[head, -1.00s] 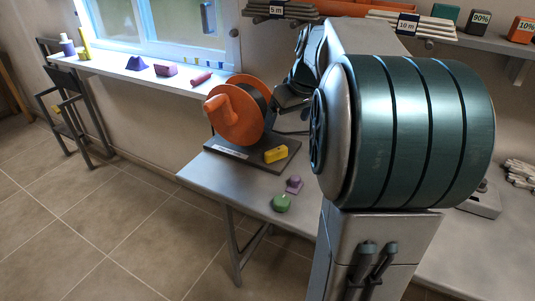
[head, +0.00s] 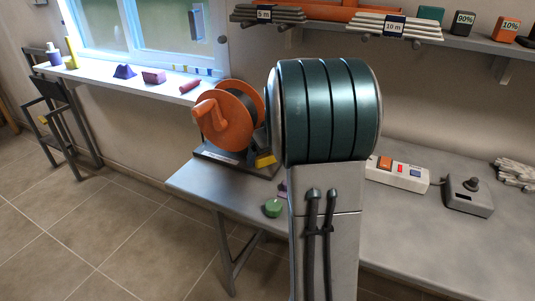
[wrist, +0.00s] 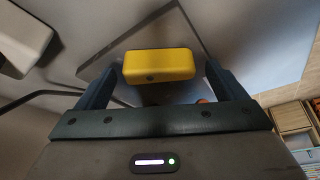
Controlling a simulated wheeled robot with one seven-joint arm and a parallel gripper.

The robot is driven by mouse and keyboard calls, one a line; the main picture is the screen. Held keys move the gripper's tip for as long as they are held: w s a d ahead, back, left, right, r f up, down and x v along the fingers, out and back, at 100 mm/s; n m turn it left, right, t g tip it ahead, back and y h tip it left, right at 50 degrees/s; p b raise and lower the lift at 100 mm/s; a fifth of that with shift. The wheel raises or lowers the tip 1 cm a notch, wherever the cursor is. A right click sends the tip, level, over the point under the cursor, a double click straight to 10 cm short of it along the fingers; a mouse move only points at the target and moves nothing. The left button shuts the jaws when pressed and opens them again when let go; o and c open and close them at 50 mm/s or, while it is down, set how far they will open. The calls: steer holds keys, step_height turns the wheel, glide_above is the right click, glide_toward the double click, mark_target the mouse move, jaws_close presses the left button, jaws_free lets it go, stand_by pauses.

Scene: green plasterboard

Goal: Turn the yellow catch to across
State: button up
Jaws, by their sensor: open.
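The yellow catch (head: 265,160) sits on the dark base plate (head: 215,154) of the orange reel (head: 233,112); my arm partly covers it in the head view. In the wrist view the yellow catch (wrist: 159,66) is a rounded block with its long side running left to right. My gripper (wrist: 160,84) is open, with one dark finger near each end of the catch. I see small gaps at the ends and cannot tell the distance in depth. In the head view my gripper is hidden behind my arm.
A green piece (head: 273,208) and a mostly hidden purple piece (head: 282,188) are on the table near the base plate. A power strip (head: 398,173), a joystick box (head: 468,195) and gloves (head: 513,173) lie to the right. A shelf (head: 470,40) runs above.

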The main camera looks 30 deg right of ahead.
steer(key=c, duration=1)
steer(key=shift+m, duration=0.3)
steer(key=m+p, duration=0.1)
steer(key=m+h+p, duration=0.1)
steer(key=m, duration=0.1)
steer(key=shift+w+a+r+p, duration=0.1)
steer(key=shift+w+a+p, duration=0.1)
steer(key=shift+p, duration=0.15)
steer(key=shift+w+m+h+p, duration=0.1)
steer(key=shift+m+h+p, duration=0.6)
steer(key=shift+m, duration=0.4)
steer(key=shift+f, duration=0.2)
